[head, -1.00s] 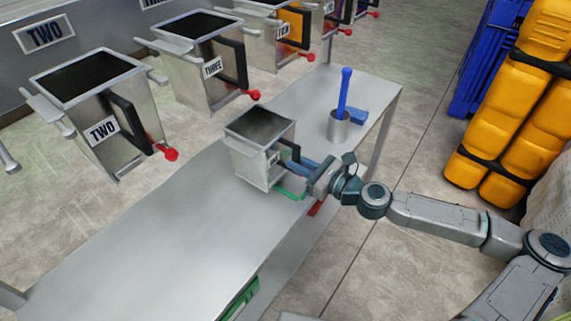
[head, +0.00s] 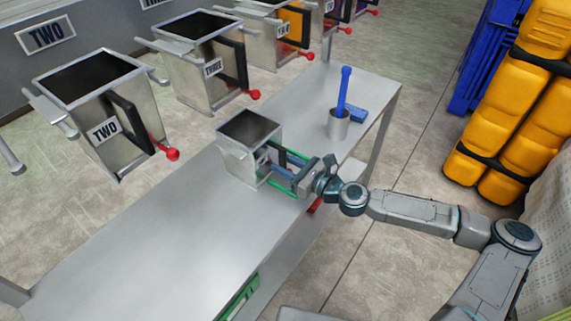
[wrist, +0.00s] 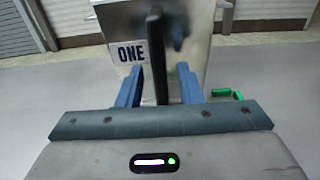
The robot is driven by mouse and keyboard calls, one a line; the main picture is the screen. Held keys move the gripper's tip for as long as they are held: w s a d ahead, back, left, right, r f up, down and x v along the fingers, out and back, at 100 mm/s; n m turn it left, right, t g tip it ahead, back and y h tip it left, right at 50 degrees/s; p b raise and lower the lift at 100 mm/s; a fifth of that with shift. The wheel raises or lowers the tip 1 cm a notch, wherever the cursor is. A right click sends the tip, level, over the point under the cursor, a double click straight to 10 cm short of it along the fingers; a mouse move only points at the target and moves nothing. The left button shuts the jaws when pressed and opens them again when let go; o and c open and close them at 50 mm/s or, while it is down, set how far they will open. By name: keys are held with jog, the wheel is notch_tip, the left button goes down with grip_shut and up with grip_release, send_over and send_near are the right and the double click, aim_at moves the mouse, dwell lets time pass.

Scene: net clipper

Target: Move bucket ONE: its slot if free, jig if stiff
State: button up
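Bucket ONE (head: 240,160) is an open-topped grey metal bucket with a dark inside, at the middle of the metal table. Its "ONE" label (wrist: 129,52) and black upright handle (wrist: 157,65) show in the wrist view. My gripper (head: 278,171) is at the handle side. In the wrist view its two blue fingers (wrist: 160,85) stand on either side of the handle, with a gap to each side. Green strips (head: 283,183) lie beside the bucket and also show in the wrist view (wrist: 230,93). I cannot tell whether they belong to the jig. No free slot is identifiable.
The metal table (head: 150,250) is clear to the front left. A grey cup (head: 338,127) with a blue-handled tool (head: 344,90) stands behind my gripper. Buckets TWO (head: 100,105) and THREE (head: 205,65) stand in a row beyond the table. Yellow cases (head: 520,100) are at right.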

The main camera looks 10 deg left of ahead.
jog(key=shift+d, duration=0.15)
jog(key=b+v, duration=0.2)
jog(key=v, duration=1)
jog(key=s+f+n+g+h, duration=0.1)
jog(key=s+f+n+g, duration=0.1)
jog(key=f, duration=0.1)
jog(key=s+a+f+n+g+h, duration=0.1)
jog(key=s+f+n+g, duration=0.1)
jog(key=s+f, duration=0.1)
jog(key=s+a+f+n+g+h, duration=0.1)
jog(key=s+f+n+g, duration=0.1)
jog(key=f+n, duration=0.1)
jog(key=shift+s+a+f+g+h, duration=0.1)
jog(key=shift+s+f+g+h, duration=0.05)
jog(key=shift+s+g+h, duration=0.2)
jog(key=s+d+f+n+g+h, duration=0.2)
jog(key=s+d+f+n+h, duration=0.1)
jog(key=s+f+n+h, duration=0.1)
jog(key=d+r+n+h, duration=0.3)
jog(key=d+n+h, duration=0.25)
jog(key=d, duration=0.55)
jog(key=s+d+r+n+t+h, duration=0.1)
jog(key=s+d+r+n+t, duration=0.1)
jog(key=r, duration=0.9)
jog(key=s+d+r+n+t+h, duration=0.2)
jog(key=s+d+r+n, duration=0.1)
jog(key=r, duration=0.8)
jog(key=shift+d+r+n, duration=0.35)
jog(key=shift+r+n, duration=0.05)
jog(key=shift+n, duration=0.05)
